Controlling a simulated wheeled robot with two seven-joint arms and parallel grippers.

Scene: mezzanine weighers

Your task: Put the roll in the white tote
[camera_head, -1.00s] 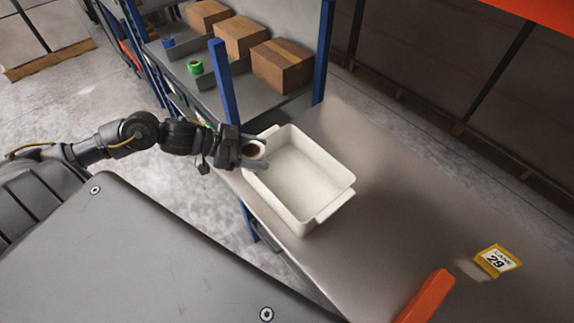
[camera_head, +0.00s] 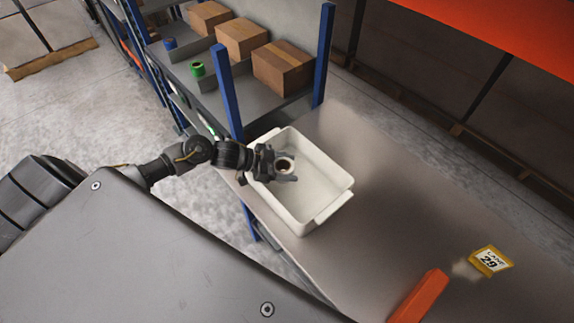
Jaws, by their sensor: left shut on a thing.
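The white tote (camera_head: 325,209) is an open, empty-looking tub on the grey bench. My left gripper (camera_head: 285,168) reaches in from the left, over the tote's left wall. It is shut on the roll (camera_head: 286,161), a small ring-shaped piece with a dark hole facing up. The roll is over the inside of the tote, toward its far left part. I cannot tell how high it is above the tote's floor. My right gripper is not in view.
The grey bench (camera_head: 410,210) is mostly clear to the right of the tote. Behind, a blue-post shelf (camera_head: 228,92) holds cardboard boxes (camera_head: 282,68), a green roll (camera_head: 197,69) and a blue roll (camera_head: 169,43).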

